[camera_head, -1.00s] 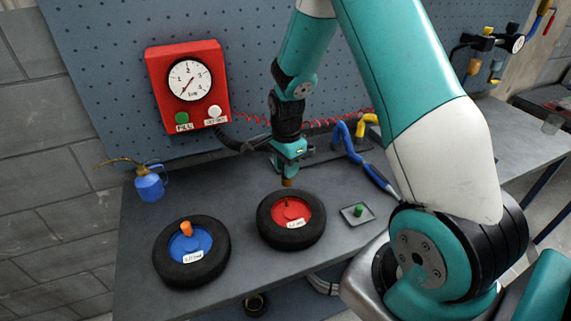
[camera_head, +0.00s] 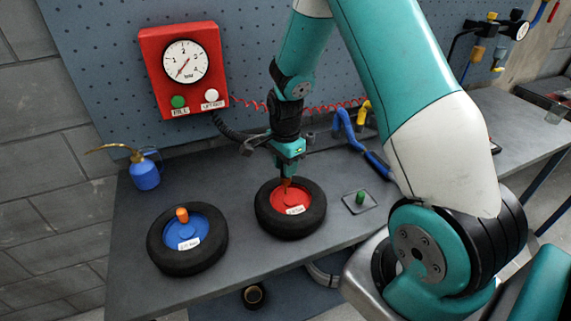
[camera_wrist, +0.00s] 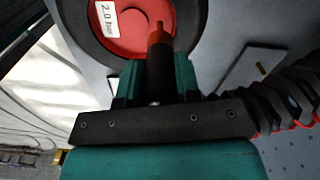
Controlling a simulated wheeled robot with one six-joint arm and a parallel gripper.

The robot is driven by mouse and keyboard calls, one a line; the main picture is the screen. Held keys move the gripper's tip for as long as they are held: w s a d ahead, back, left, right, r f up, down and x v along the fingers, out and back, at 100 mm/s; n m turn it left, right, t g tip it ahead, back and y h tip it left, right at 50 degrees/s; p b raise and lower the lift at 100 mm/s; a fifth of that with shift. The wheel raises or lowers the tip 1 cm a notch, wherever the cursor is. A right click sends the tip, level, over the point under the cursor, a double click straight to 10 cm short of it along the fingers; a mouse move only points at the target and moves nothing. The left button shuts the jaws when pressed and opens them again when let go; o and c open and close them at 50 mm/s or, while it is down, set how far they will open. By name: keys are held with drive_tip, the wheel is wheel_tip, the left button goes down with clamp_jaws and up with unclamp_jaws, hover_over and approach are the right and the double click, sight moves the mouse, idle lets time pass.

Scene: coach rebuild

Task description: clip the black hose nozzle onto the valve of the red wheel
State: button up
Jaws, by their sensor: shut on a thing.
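The red wheel (camera_head: 291,222), a black tyre with a red hub and a white label, lies flat on the bench. My gripper (camera_head: 287,165) is above its hub, pointing down. It is shut on the black hose nozzle (camera_wrist: 159,78), held between the teal fingers in the wrist view.
A blue wheel (camera_head: 166,262) with an orange cap lies left of the red wheel. A small tray (camera_head: 351,208) with a green cap lies right. A blue oil can (camera_head: 144,175) stands at the far left. A red gauge box (camera_head: 152,62) hangs on the pegboard behind.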

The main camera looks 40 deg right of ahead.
drive_tip(key=shift+f+b, duration=1.05)
drive_tip(key=shift+f, duration=0.5)
drive_tip(key=shift+r, duration=0.1)
drive_tip(key=o, duration=1)
drive_tip(key=shift+o, duration=0.2)
